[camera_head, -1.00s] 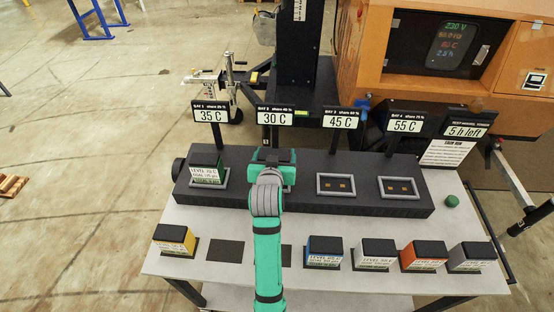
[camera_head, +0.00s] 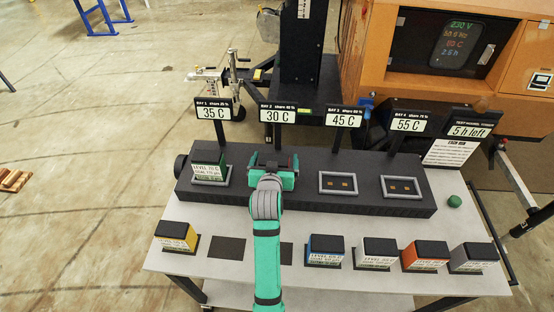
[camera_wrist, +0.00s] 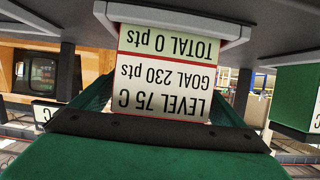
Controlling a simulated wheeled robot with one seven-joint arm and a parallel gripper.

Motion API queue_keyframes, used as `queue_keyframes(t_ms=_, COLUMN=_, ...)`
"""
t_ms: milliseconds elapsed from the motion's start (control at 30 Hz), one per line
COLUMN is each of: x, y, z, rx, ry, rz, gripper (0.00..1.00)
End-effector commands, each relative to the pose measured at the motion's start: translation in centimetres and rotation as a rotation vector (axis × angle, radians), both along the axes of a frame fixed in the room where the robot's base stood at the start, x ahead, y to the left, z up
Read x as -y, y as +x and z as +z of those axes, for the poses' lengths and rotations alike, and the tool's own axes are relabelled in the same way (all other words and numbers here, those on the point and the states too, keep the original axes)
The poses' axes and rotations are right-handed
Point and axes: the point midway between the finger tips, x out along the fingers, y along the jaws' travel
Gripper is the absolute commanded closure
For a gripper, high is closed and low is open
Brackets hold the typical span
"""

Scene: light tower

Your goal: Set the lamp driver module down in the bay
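The lamp driver module (camera_head: 273,159) has a dark top with red edges and sits at the bay under the 30 C sign. In the wrist view its label (camera_wrist: 165,75) is upside down and reads level 75 C. The pale bay frame (camera_wrist: 225,32) surrounds its base, and it looks upright and seated. My gripper (camera_head: 273,174) is just in front of it, its teal fingers on either side and drawn back from the module. The fingers look open; the small gaps at the module's sides are hard to see. The front of the bay is hidden by my gripper in the head view.
A green module (camera_head: 209,168) fills the bay to the left. Two empty bays (camera_head: 339,193) lie to the right. Yellow (camera_head: 176,236), blue (camera_head: 325,250), white (camera_head: 377,253), orange (camera_head: 425,255) and grey (camera_head: 473,257) modules stand along the table front. Sign posts rise behind the bays.

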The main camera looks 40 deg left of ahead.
Motion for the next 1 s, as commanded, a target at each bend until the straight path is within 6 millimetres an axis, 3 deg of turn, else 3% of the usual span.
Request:
queue_keyframes(t_ms=267, x=0.2, y=-0.2, z=0.4, rx=-0.001, ry=0.0, rz=-0.001, gripper=0.06)
queue_keyframes(t_ms=800, x=4.8, y=-7.7, z=4.1, rx=0.001, ry=0.001, rz=-0.001, gripper=0.06)
queue_keyframes(t_ms=1000, x=5.7, y=-9.2, z=4.8, rx=0.0, ry=0.0, rz=-0.001, gripper=0.06)
